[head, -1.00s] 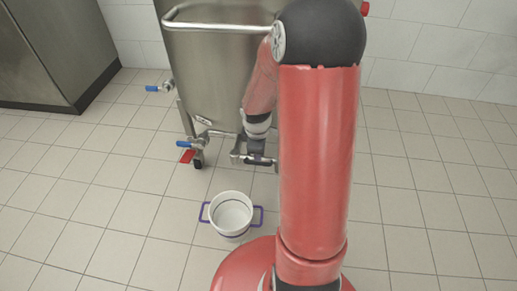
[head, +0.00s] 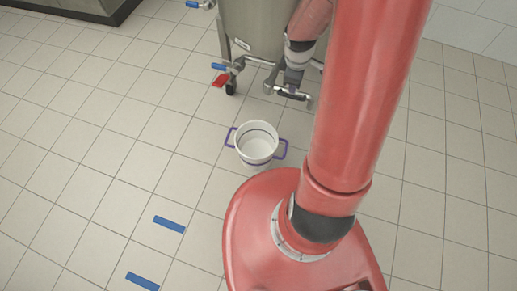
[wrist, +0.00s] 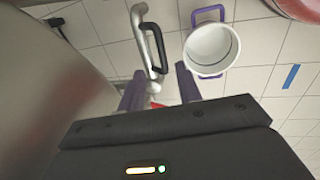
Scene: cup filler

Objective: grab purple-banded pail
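The white pail (head: 257,147) with a purple band and purple side handles stands upright on the tiled floor, between my red base and the steel tank. Its open top shows in the wrist view (wrist: 209,48), and it looks empty. My gripper (wrist: 158,88) has two purple fingers spread apart with nothing between them. The pail lies beyond and to the right of the fingers in the wrist view, apart from them. In the head view my gripper is by the tank's lower front, above and right of the pail, partly hard to make out.
The steel tank (head: 258,22) stands close behind my gripper. A blue-handled valve (head: 217,66) and a red piece (head: 220,80) are at its lower left. Blue floor marks (head: 169,224) lie at the lower left. The floor left of the pail is clear.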

